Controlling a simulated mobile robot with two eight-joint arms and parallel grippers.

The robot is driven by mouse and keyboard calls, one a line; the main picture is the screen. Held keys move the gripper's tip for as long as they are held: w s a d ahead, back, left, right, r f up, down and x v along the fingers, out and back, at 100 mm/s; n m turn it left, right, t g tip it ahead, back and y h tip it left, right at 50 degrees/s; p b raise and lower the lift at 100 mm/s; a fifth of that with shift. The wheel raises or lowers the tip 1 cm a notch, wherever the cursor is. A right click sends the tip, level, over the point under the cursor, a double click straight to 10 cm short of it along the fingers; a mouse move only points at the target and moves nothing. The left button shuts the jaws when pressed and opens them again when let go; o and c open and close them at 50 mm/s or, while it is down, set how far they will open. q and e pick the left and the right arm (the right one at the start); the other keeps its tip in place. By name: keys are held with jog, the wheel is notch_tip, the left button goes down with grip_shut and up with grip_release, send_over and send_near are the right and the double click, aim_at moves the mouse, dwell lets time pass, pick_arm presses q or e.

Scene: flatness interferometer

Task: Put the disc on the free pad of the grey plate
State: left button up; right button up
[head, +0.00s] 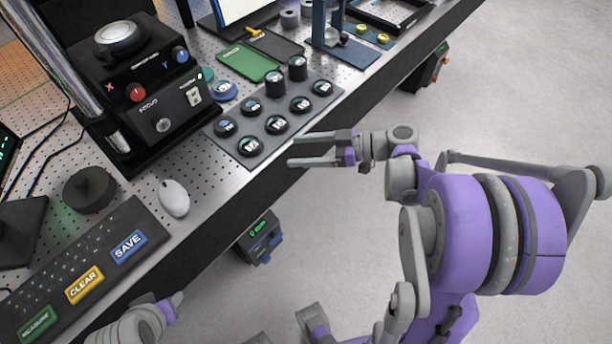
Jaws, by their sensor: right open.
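The grey plate (262,152) lies near the front edge of the perforated table and carries several dark round pieces with light labels. Two taller dark cylinders (298,68) stand at its back. I cannot tell which place on the plate is the free pad. A silver round disc (118,36) sits on top of the black instrument; I cannot tell if it is the task's disc. My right gripper (299,149) is open and empty, just right of the plate's front corner. My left gripper (170,306) shows only partly at the bottom left, its jaws unclear.
The black instrument (150,75) with red and blue knobs stands left of the plate. A mouse (174,198) and button panel (85,270) are at the front left. Floor is open at right.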

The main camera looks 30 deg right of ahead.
jog(key=s+a+f+m+g+h, duration=0.3)
jog(key=a, duration=0.3)
jog(key=s+d+f+m+h, duration=0.1)
jog(key=s+f+m+h, duration=0.4)
jog(key=s+h, duration=0.4)
jog(key=s+m, duration=0.1)
jog(key=s, duration=0.2)
jog(key=shift+d+m+g, duration=0.15)
jog(key=shift+m+g, duration=0.15)
jog(key=shift+m, duration=0.1)
